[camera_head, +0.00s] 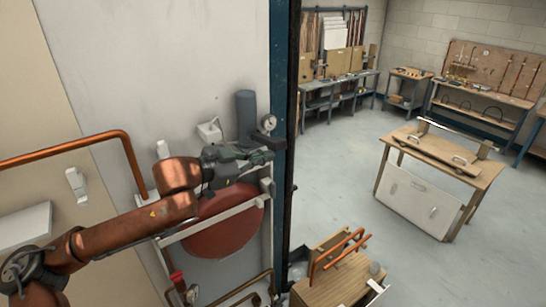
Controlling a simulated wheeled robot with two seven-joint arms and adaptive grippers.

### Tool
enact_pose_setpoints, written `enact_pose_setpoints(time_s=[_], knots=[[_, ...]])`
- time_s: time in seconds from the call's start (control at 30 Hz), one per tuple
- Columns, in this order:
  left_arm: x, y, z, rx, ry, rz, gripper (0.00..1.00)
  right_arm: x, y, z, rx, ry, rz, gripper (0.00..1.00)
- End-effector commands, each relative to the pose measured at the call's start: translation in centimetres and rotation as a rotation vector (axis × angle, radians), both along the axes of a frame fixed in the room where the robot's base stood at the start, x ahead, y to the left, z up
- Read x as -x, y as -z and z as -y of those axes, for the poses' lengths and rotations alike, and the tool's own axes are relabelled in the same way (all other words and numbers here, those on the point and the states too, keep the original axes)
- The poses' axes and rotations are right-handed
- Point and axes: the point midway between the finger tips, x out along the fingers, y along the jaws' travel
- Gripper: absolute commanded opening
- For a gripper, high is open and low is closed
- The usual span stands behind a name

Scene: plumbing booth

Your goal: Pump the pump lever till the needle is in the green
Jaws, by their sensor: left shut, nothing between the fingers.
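A small round pressure gauge (269,122) with a pale dial is beside a dark grey cylinder (246,112) on the wall, near the blue post. The dial is too small for me to read its needle or a green zone. My left gripper (262,157) is shut and empty, just below the gauge and in front of the wall fittings. I cannot make out the pump lever; the gripper may hide it. My right gripper is out of view.
A red round tank (228,222) in a pale frame is below my left gripper. A blue post (278,90) stands close to its right. A red-handled valve (177,280) and copper pipes are low down. A wooden box (345,282) stands right of the post. Open floor lies beyond.

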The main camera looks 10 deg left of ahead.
Motion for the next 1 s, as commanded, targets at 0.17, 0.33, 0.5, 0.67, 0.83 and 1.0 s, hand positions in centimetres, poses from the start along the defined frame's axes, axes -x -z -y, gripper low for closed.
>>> enact_pose_setpoints(time_s=[0.17,0.33,0.5,0.67,0.83,1.0], knots=[[2.5,-0.8,-2.2,0.0,0.0,0.006,0.0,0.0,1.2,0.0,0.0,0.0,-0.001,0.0],[3.8,-1.4,-3.4,0.001,0.001,0.006,0.0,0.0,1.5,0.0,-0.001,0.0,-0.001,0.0],[4.3,-1.6,-3.8,0.001,0.001,0.007,0.0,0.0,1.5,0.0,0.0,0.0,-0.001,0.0],[4.3,-1.7,-3.8,0.002,0.001,0.007,0.0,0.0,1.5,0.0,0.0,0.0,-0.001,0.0],[4.3,-1.7,-3.8,0.002,0.001,0.007,0.0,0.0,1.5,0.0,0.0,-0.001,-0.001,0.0],[4.3,-1.7,-3.8,0.002,0.001,0.007,0.0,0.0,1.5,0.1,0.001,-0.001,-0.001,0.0]])
